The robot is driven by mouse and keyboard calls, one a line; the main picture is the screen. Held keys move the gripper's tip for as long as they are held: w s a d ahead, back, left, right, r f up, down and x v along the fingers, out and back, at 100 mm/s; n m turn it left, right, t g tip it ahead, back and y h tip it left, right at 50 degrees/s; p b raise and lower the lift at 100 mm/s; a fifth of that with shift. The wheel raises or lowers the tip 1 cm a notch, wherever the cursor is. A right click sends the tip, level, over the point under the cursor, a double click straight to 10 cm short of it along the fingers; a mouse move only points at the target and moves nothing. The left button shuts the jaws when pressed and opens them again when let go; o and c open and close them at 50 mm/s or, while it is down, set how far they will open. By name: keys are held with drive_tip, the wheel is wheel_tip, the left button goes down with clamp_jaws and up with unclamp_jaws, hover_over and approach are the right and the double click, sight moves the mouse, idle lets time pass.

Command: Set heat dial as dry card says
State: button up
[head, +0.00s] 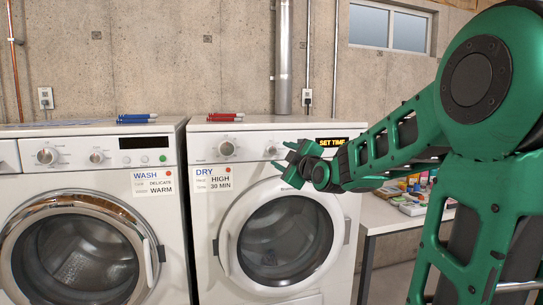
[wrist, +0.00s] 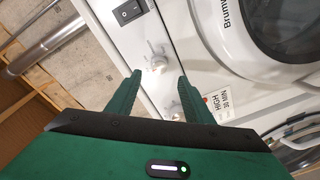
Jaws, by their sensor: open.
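The dryer's front panel has a left dial (head: 227,148) and a second dial (head: 271,148) beside my gripper (head: 284,157). The dry card (head: 213,179) below the left dial reads HIGH and 30 MIN; its small labels are hard to read. My gripper is open and empty in front of the panel, right of the left dial. In the wrist view, a pale dial (wrist: 157,58) shows just beyond and between the fingertips (wrist: 159,77), with no clear contact. The card (wrist: 218,100) shows right of the fingers. The dial's labels are too small to read.
The dryer's display (head: 332,141) reads SET TIME, partly beside my arm. Red (head: 225,116) and blue (head: 137,117) items lie on top. A cluttered table (head: 405,215) stands right.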

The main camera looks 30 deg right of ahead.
sight(272, 151)
drive_tip(key=w, duration=0.4)
drive_tip(key=w+d, duration=0.1)
drive_tip(key=w, duration=0.2)
drive_tip(key=shift+d, duration=0.1)
drive_tip(key=shift+f, duration=0.1)
drive_tip(key=c, duration=1)
